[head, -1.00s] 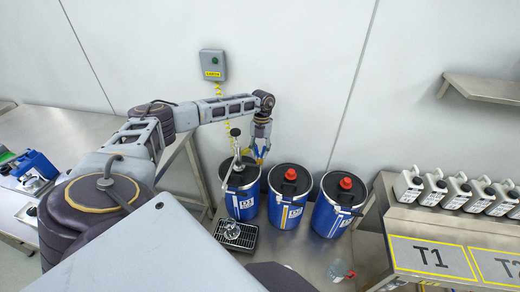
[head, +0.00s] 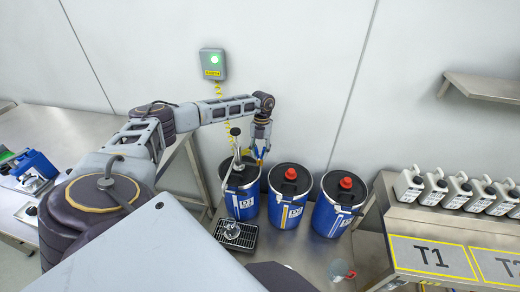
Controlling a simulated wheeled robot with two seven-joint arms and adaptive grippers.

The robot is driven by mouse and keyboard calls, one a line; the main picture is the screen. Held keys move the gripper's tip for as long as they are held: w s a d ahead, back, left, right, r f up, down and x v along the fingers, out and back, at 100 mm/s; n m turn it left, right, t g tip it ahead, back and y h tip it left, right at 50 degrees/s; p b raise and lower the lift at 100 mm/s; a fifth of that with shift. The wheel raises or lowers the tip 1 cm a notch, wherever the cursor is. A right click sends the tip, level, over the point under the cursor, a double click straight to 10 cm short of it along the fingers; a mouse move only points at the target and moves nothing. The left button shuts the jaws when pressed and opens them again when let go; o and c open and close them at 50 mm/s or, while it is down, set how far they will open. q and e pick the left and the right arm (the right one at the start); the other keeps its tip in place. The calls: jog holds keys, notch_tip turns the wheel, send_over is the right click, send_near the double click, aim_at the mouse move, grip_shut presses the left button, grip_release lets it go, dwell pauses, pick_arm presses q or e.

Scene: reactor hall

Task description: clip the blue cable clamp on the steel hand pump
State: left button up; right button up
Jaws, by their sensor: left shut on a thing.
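The steel hand pump (head: 238,162) stands upright on the lid of the leftmost blue drum, with a black knob at its top. My left gripper (head: 260,154) is just right of the pump, above the right side of that drum's lid. It is shut on the small blue cable clamp (head: 257,151), which is mostly hidden by the fingers. The clamp is close beside the pump's upper part; I cannot tell whether it sits around the pump. My right gripper is not in view.
A wall box (head: 212,64) with a lit green lamp has a yellow coiled cable (head: 219,90) hanging down towards the pump. Two more blue drums (head: 286,213) with red caps stand to the right. A glass vessel (head: 231,229) stands on a black drip grate (head: 246,243) in front.

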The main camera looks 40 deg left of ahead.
pick_arm(q)
jog(key=shift+f, duration=0.15)
jog(key=o, duration=0.9)
jog(key=shift+o, duration=0.2)
jog(key=shift+v, duration=3.75)
jog(key=shift+d, duration=0.1)
